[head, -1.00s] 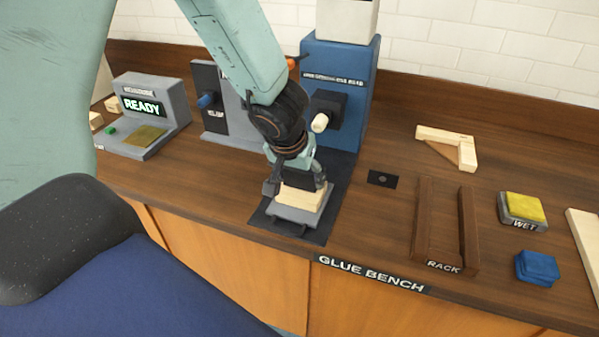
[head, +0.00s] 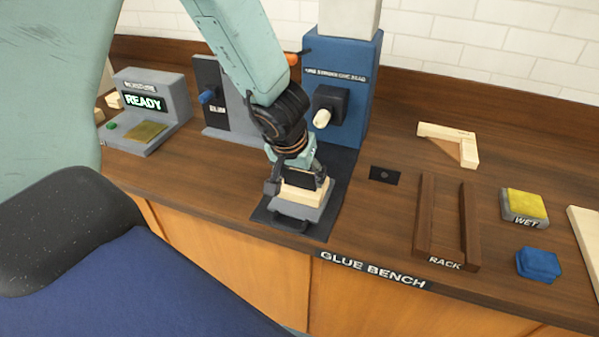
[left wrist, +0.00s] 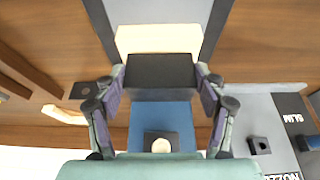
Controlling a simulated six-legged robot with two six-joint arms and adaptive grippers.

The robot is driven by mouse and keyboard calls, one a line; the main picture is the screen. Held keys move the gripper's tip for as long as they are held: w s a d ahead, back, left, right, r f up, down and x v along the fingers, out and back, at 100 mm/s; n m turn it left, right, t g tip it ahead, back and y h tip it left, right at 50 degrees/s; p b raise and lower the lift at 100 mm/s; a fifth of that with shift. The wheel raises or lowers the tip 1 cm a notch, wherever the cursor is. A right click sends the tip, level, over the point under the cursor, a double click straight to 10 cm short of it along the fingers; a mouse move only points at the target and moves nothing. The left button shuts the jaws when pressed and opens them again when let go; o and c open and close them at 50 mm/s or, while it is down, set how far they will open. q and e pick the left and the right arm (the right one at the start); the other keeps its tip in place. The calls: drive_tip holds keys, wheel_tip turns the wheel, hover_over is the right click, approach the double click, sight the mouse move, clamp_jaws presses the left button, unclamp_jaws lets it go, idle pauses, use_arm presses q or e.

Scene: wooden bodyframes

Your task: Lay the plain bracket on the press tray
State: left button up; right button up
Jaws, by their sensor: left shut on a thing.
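My left gripper (head: 297,183) is over the grey press tray (head: 292,212) in front of the blue press. It is shut on a dark block (left wrist: 160,72), which shows between its fingers in the left wrist view. A pale wooden piece (head: 307,195) lies just under the dark block, on or very close to the tray. I cannot tell whether the block and wood are joined. The wood also shows past the block in the left wrist view (left wrist: 158,38). A pale L-shaped wooden bracket with a brown inner corner (head: 462,152) lies at the back right. My right gripper is not in view.
The blue press (head: 350,75) with a white nozzle stands behind the tray. To the right are a brown rack (head: 468,225), a yellow pad marked WET (head: 524,203) and a blue cloth (head: 537,264). A grey READY unit (head: 150,110) stands left.

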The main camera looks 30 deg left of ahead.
use_arm(q)
drive_tip(key=shift+s+f, duration=0.1)
drive_tip(key=shift+f, duration=0.1)
idle(0.3)
idle(0.4)
drive_tip(key=o, duration=1.2)
drive_tip(key=shift+c, duration=0.2)
drive_tip(key=shift+o, duration=1.4)
